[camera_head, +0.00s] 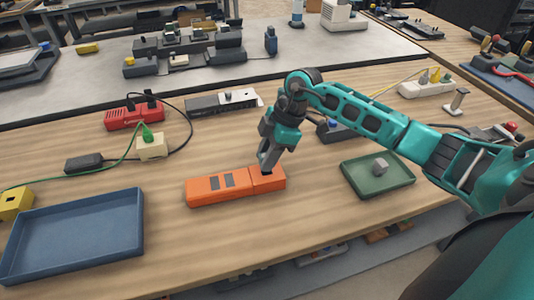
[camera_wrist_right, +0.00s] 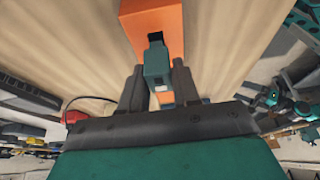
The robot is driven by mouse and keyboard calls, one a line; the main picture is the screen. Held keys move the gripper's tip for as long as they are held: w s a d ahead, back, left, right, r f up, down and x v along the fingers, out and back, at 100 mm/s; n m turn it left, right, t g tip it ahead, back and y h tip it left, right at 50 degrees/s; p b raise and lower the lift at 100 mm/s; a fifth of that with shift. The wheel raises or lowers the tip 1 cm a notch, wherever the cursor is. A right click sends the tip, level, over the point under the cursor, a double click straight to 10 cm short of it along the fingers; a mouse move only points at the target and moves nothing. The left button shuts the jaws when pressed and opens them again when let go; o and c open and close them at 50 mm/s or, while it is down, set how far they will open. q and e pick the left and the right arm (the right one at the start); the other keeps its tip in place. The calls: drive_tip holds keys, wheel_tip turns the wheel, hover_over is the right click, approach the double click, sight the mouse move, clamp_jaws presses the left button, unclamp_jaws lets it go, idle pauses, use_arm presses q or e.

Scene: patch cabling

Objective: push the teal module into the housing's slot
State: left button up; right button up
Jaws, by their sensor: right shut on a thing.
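The orange housing (camera_head: 212,189) lies on the wooden table in the head view, with dark openings on its top. In the right wrist view the orange housing (camera_wrist_right: 140,14) is ahead of the fingers and shows a dark slot. My right gripper (camera_head: 266,166) comes down over the housing's right end block. In the wrist view the right gripper (camera_wrist_right: 158,72) is shut on the teal module (camera_wrist_right: 156,62), whose front end is at the slot. How deep it sits, I cannot tell. The fingers hide the module in the head view. My left gripper is not in view.
A blue tray (camera_head: 78,274) is at the front left. A green tray (camera_head: 350,182) with a grey block (camera_head: 381,167) is to the right. A red box (camera_head: 133,117), a cream box (camera_head: 152,151) and cables lie behind left. Bare table surrounds the housing.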

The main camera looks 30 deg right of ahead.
drive_tip(key=shift+p, duration=0.4)
drive_tip(key=shift+f+b, duration=0.65)
drive_tip(key=shift+f, duration=0.55)
idle(0.3)
drive_tip(key=shift+r, duration=0.15)
drive_tip(key=shift+r+p, duration=0.85)
drive_tip(key=shift+p, duration=0.15)
drive_tip(key=shift+f, duration=0.25)
idle(0.9)
drive_tip(key=shift+f+b, duration=0.5)
drive_tip(key=shift+f, duration=0.25)
